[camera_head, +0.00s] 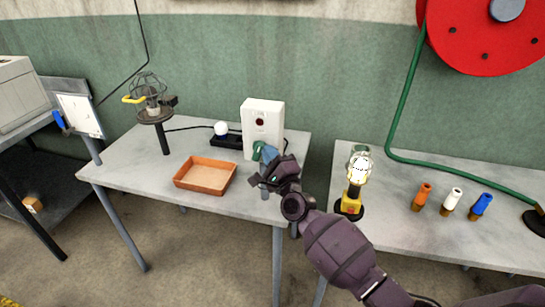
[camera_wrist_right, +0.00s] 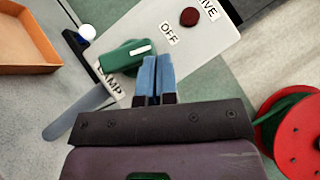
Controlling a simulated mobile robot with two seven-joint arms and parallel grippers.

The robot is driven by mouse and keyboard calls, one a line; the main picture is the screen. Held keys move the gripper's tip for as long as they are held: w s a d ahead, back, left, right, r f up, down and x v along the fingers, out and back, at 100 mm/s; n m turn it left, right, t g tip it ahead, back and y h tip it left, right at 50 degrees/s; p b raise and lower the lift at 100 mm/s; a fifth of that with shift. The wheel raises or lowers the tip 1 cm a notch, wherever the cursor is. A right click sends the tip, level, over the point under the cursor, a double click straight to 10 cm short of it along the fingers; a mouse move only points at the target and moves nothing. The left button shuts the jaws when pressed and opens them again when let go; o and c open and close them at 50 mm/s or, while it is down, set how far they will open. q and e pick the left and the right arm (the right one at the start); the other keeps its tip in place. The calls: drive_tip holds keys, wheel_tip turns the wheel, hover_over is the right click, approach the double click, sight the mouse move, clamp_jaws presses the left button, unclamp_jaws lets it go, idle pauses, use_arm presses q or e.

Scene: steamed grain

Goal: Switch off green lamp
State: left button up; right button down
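A white switch box (camera_head: 276,118) stands at the right rear of the left table, with a dark red round indicator (camera_head: 260,122) and a green rotary knob (camera_head: 257,149). In the right wrist view the knob (camera_wrist_right: 122,58) has a white pointer mark, with the labels "OFF" and "LAMP" near it. My right gripper (camera_head: 268,156) is in front of the box. Its blue fingertips (camera_wrist_right: 156,62) are together, just beside the knob, with nothing visible between them; contact cannot be told. A caged lamp (camera_head: 357,166) on a yellow base glows pale on the right table. My left gripper is out of view.
An orange tray (camera_head: 188,184) and a dark caged lamp on a stand (camera_head: 150,100) are on the left table. Orange, white and blue pieces (camera_head: 451,201) stand on the right table. A red reel (camera_head: 470,40) hangs above.

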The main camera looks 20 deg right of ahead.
drive_tip(key=shift+w+a+r, duration=0.2)
drive_tip(key=shift+r, duration=0.35)
idle(0.4)
